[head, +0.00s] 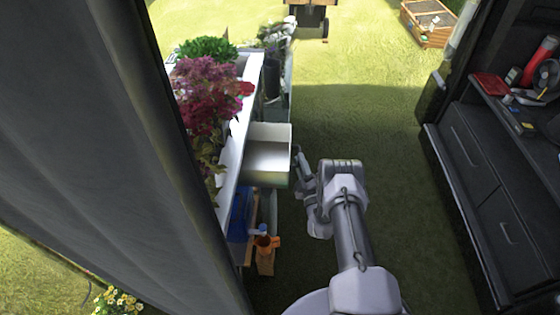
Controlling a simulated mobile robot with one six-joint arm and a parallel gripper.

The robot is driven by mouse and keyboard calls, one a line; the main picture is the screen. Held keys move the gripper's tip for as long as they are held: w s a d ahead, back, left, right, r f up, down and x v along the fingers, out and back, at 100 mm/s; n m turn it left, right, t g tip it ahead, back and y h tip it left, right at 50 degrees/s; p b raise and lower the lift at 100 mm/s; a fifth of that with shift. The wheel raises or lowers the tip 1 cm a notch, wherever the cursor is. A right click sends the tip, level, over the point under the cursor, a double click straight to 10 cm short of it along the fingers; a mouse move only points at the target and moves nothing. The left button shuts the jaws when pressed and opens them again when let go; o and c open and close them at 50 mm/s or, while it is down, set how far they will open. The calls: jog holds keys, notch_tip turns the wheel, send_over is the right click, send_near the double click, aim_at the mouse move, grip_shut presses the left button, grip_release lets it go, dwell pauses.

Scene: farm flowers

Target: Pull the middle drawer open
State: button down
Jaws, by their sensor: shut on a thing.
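A drawer (268,158) with a pale, empty-looking inside stands pulled out to the right from the white-topped flower stand (232,160). I take it to be the middle drawer, but the stand's other drawers are not clear from above. My gripper (299,160) is at the drawer's outer front face, on its right side, and is shut there on the drawer's handle. The handle itself is hidden by the drawer front and my fingers.
Pink and red flowers (205,100) and a green plant (207,48) stand on the stand. A blue item (239,213) and an orange item (265,255) sit lower, near my arm. A dark cabinet (480,180) stands at right. Open grass (350,120) lies between.

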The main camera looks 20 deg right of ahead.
jog(key=shift+s+d+r, duration=0.1)
jog(key=shift+s+d, duration=0.2)
jog(key=shift+d, duration=0.5)
jog(key=shift+s+d+f, duration=0.1)
jog(key=shift+s+d, duration=0.25)
jog(key=shift+d, duration=0.45)
jog(key=shift+s+d+r, duration=0.1)
jog(key=shift+s+d, duration=0.2)
jog(key=shift+d, duration=0.5)
jog(key=c, duration=1.5)
grip_release()
jog(key=p+v, duration=0.5)
jog(key=v, duration=1.2)
jog(key=shift+s+p, duration=0.25)
jog(key=shift+p, duration=0.1)
jog(key=shift+a, duration=0.1)
